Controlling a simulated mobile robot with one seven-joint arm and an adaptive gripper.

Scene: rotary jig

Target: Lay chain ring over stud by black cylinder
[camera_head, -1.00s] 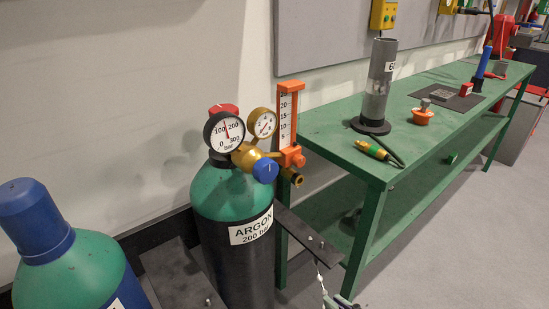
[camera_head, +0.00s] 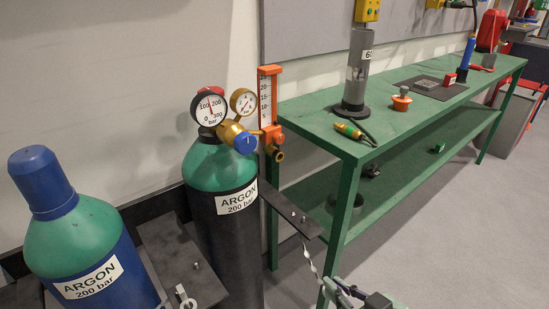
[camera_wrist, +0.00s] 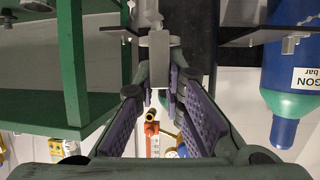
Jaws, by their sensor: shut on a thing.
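The black cylinder (camera_head: 228,240) has a green shoulder, an ARGON label and a gauge regulator on top. A dark bracket plate (camera_head: 287,208) with small studs sticks out at its right. A thin chain (camera_head: 310,260) hangs from that plate's outer end toward my gripper (camera_head: 345,292), low at the picture's bottom edge. In the wrist view my gripper (camera_wrist: 160,88) is shut on a small grey piece, apparently the chain ring (camera_wrist: 158,58). Its outline is partly hidden by the fingers. Another stud (camera_head: 196,265) stands on the dark plate between the cylinders.
A blue cylinder (camera_head: 95,250) with a green shoulder stands at left; it also shows at right in the wrist view (camera_wrist: 292,70). A green workbench (camera_head: 330,137) with a grey tube (camera_head: 357,70) and tools stands at right. The floor (camera_head: 430,240) before it is clear.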

